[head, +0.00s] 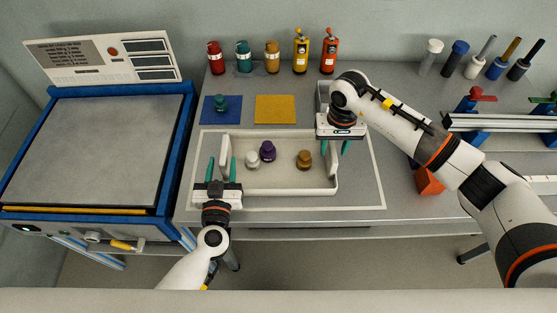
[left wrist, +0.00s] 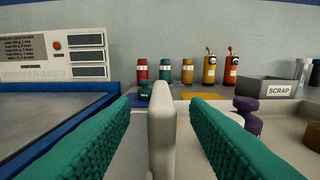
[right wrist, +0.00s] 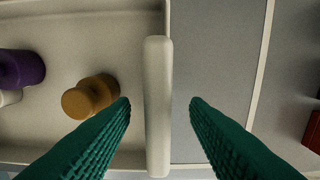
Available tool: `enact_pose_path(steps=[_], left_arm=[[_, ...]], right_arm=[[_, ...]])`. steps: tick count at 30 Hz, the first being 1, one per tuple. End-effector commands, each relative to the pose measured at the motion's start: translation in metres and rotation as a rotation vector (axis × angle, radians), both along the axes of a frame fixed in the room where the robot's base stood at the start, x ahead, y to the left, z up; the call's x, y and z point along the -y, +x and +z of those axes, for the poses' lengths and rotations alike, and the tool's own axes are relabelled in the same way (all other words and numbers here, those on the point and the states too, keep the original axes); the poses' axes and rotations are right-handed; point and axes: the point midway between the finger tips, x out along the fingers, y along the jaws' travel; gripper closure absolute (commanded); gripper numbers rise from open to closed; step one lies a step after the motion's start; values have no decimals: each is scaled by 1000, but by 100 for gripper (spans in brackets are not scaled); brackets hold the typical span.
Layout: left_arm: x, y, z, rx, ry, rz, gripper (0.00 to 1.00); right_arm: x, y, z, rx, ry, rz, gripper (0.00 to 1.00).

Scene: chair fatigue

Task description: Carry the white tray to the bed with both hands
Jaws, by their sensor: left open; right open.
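The white tray (head: 290,188) lies on the grey table inside a pale outline. It holds a white piece (head: 252,160), a purple piece (head: 267,151) and a brown piece (head: 304,159). My left gripper (head: 222,166) is open, with its green fingers on either side of the tray's left handle (left wrist: 162,130), gaps showing. My right gripper (head: 334,148) is open above the right end, its fingers on either side of the right handle (right wrist: 157,105), also with gaps. The bed, a flat grey plate in a blue frame (head: 85,150), stands left of the table, empty.
Behind the tray are a blue mat (head: 208,112) with a teal piece (head: 221,103), and a bare yellow mat (head: 275,110). Several bottles line the back wall. A grey scrap bin (left wrist: 265,88) stands behind the tray's right end. An orange block (head: 429,182) lies right.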

Motion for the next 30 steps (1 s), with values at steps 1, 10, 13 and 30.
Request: enact_pose_path(steps=[1,10,13,30], left_arm=[[0,11,1,3,0,0,58],[0,48,0,1,1,-1,58],[0,51,0,0,0,-1,58],[0,52,0,0,0,-1,100]], right_arm=[[-1,-1,-11,-4,0,0,58],[0,0,-47,-1,1,0,58],[0,0,-51,1,0,0,58],[0,0,-52,1,0,0,100]])
